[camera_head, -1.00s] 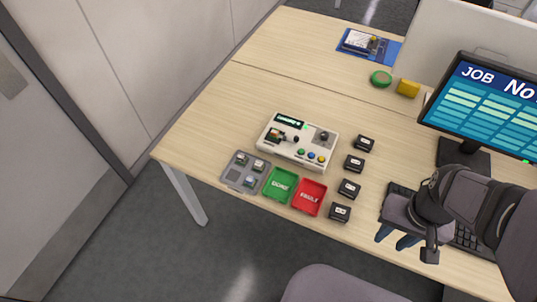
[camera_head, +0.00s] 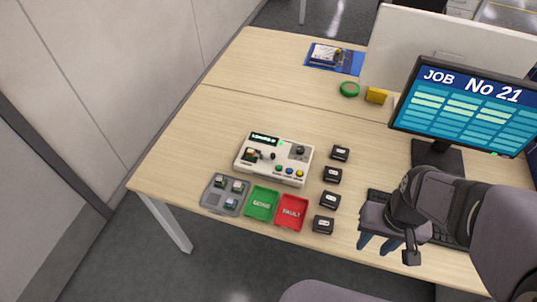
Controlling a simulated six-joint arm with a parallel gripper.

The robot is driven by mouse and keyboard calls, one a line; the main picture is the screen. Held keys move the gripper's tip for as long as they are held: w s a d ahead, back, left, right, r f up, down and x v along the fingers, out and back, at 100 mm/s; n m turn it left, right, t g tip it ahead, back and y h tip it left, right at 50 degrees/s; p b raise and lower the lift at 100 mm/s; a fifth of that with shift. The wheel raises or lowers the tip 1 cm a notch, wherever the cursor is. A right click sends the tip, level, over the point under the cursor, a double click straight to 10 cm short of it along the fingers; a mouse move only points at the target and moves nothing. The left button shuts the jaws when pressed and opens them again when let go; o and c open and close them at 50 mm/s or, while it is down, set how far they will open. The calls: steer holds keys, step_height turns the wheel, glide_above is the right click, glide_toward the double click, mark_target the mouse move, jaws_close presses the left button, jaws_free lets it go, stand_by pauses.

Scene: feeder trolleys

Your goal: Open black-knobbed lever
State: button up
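A white test box (camera_head: 246,173) stands on the wooden table left of centre. A small black knob (camera_head: 272,156), which looks like the lever's, shows on its top beside a clamp-like fixture (camera_head: 252,155). The lever's exact position is too small to tell. A larger black dial (camera_head: 300,150) sits at the box's right. My gripper (camera_head: 377,246) is at the right, in front of the keyboard and well apart from the box.
A grey tray (camera_head: 211,205) with small parts, a green tray (camera_head: 262,204) and a red tray (camera_head: 291,213) lie before the box. Several black blocks (camera_head: 332,175) line its right side. A monitor (camera_head: 465,108) and keyboard (camera_head: 380,196) are farther right.

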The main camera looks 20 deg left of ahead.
steer(key=s+a+f+n+g+b, duration=0.1)
steer(key=s+a+f+n+g, duration=0.15)
steer(key=a+f, duration=0.35)
steer(key=w+a+f+n, duration=0.1)
steer(key=w+a+f, duration=0.1)
steer(key=w+a, duration=0.1)
steer(key=w+a+f+n+b, duration=0.1)
steer(key=w+a+f, duration=0.1)
steer(key=w+a, duration=0.2)
steer(key=w+a+f+n, duration=0.1)
steer(key=w+a+n, duration=0.1)
steer(key=w+a, duration=0.1)
steer(key=shift+w+a+f+t+h, duration=0.3)
steer(key=shift+a+f+t, duration=0.1)
steer(key=shift+a, duration=0.1)
steer(key=shift+n+t, duration=0.35)
steer(key=shift+n, duration=0.5)
steer(key=w+a, duration=0.3)
steer(key=shift+w+a+f, duration=0.2)
steer(key=shift+a, duration=0.05)
steer(key=w+a+r+n+t+y, duration=0.1)
steer(key=w+a+r+n+y, duration=0.1)
steer(key=w+a+n, duration=0.4)
steer(key=n+t+y, duration=0.1)
steer(key=n+t, duration=0.1)
steer(key=n, duration=1.2)
glide_toward(273, 155)
steer(key=shift+p+x, duration=0.85)
steer(key=shift+x, duration=3.2)
